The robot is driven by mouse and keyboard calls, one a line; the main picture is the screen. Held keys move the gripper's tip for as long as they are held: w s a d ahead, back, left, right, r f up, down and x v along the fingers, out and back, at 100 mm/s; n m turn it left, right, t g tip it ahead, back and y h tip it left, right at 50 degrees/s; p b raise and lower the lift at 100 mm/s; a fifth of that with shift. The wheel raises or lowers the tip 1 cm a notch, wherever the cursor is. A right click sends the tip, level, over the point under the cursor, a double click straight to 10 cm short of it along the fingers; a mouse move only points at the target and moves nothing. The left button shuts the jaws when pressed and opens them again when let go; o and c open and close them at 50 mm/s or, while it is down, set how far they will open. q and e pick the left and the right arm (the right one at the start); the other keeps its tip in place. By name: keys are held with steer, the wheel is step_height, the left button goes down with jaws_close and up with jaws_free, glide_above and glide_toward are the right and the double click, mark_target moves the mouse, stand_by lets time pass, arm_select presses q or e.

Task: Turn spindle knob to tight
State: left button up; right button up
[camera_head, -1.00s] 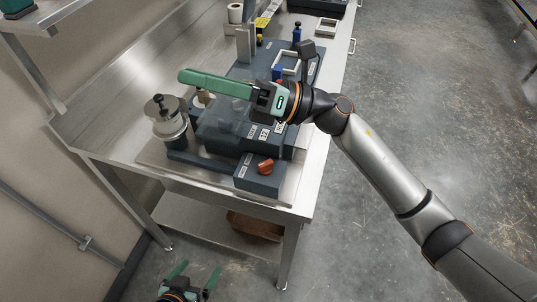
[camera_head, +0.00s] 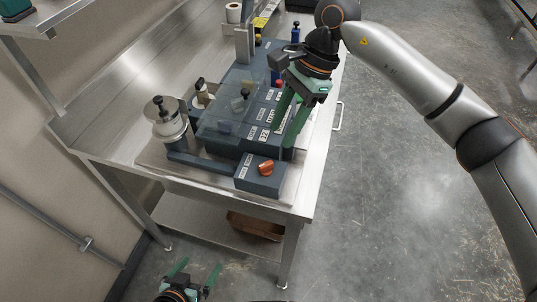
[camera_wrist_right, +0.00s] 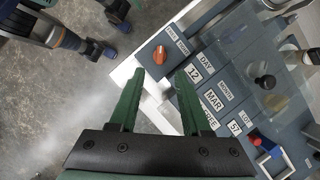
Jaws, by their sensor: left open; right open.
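The orange spindle knob (camera_head: 266,167) sits on the dark block at the machine's front right corner. It also shows in the right wrist view (camera_wrist_right: 160,54), just beyond my fingertips, beside a white label with small print. My right gripper (camera_head: 283,138) is open and empty, pointing down over the machine's right side, behind the knob in the head view. In the right wrist view its two fingers (camera_wrist_right: 158,76) are spread, with the knob ahead of the gap and apart from them. My left gripper (camera_head: 200,263) is open and empty, low in front of the table.
The dark machine (camera_head: 230,125) has a clear cover and a row of white date labels. A metal-topped jar (camera_head: 165,117) stands at its left. The steel table (camera_head: 110,125) is clear on the left. Open floor lies to the right.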

mark_target(266, 163)
steer(key=p+x, duration=0.1)
steer(key=x, duration=0.7)
steer(key=shift+s+a+f, duration=0.1)
steer(key=shift+a+f, duration=0.1)
steer(key=shift+f, duration=0.15)
jaws_close()
